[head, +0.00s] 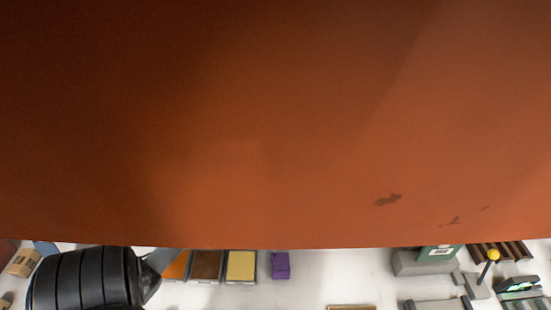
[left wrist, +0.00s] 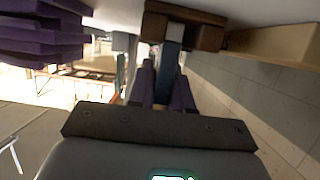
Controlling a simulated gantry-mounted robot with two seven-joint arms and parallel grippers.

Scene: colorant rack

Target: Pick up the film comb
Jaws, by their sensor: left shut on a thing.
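In the left wrist view, my left gripper (left wrist: 164,88) has its two purple fingers closed on a narrow blue-grey piece. That piece runs up to a brown crossbar, and together they look like the film comb (left wrist: 210,37). In the head view, only my black left forearm shows at the bottom left. Its fingertips and the comb are hidden there. My right gripper is in neither view.
A large orange-brown surface (head: 290,130) blocks most of the head view. Below it, a white tabletop holds coloured trays (head: 240,266), a purple block (head: 280,265), and a grey-green device (head: 438,254). Purple stacked pieces (left wrist: 45,30) show in the left wrist view.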

